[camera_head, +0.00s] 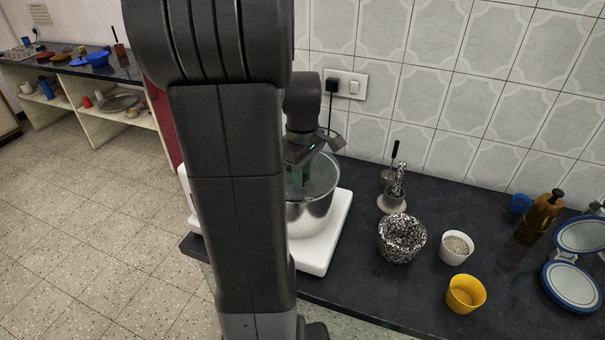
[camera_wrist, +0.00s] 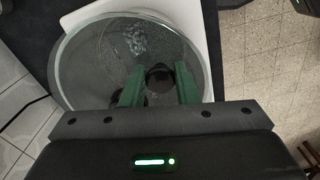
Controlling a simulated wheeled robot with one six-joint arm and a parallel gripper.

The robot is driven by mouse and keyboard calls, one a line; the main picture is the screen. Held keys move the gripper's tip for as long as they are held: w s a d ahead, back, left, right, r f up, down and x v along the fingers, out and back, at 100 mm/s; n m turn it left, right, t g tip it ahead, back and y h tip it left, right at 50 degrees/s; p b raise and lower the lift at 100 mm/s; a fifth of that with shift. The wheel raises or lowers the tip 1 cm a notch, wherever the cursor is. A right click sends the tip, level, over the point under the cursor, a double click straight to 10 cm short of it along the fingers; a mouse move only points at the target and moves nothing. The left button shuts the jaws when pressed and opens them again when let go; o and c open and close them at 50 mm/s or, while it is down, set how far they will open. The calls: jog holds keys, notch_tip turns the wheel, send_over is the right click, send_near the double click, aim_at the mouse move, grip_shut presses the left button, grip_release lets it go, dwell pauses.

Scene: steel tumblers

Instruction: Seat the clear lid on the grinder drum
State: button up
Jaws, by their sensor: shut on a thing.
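The clear lid (camera_wrist: 85,60) fills much of the wrist view as a round glass disc with a pale rim. My gripper (camera_wrist: 158,74) is shut on its dark knob (camera_wrist: 160,80), with one green finger on each side. In the head view my gripper (camera_head: 299,178) is over the steel grinder drum (camera_head: 312,218), partly behind my arm. The clear lid also shows there at the drum's mouth (camera_head: 328,178). I cannot tell whether its rim touches the drum all round. The drum's left side is hidden by my arm.
The drum stands on a white base (camera_head: 325,245) on the dark counter (camera_head: 365,285). To its right are a speckled bowl (camera_head: 402,238), a mortar (camera_head: 391,202), a white cup (camera_head: 456,248) and a yellow cup (camera_head: 465,294). The tiled wall with a socket (camera_head: 345,84) is behind.

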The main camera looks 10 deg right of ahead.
jog(key=shift+f+b, duration=0.3)
jog(key=shift+f, duration=0.25)
dwell(0.4)
jog(key=o, duration=1.1)
jog(key=shift+r, duration=0.15)
notch_tip(320, 180, up, 14)
jog(key=shift+f, duration=0.2)
jog(key=shift+s+f, duration=0.1)
notch_tip(320, 180, down, 14)
jog(key=shift+r, duration=0.5)
